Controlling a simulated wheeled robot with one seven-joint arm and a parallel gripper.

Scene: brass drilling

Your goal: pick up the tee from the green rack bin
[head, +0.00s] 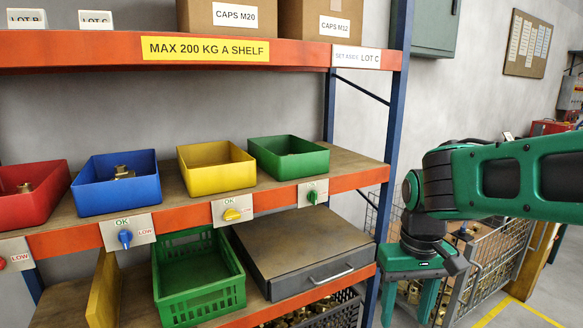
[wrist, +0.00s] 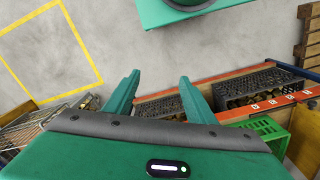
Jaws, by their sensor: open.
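The green rack bin (head: 288,158) stands at the right end of the middle shelf, right of the yellow bin. Its front wall and the low view hide most of its floor, and I cannot make out a tee in it. A brass fitting (head: 123,172) shows in the blue bin (head: 116,183). My gripper (head: 408,303) hangs pointing down, right of the rack and lower than the green bin, apart from it. In the wrist view my gripper (wrist: 158,82) has its two fingers spread with nothing between them.
The blue rack upright (head: 394,120) stands between the green bin and my arm. The upper shelf (head: 100,50) overhangs the bins. A yellow bin (head: 215,169) and red bin (head: 30,195) share the shelf. A mesh cage (head: 495,262) stands behind my gripper.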

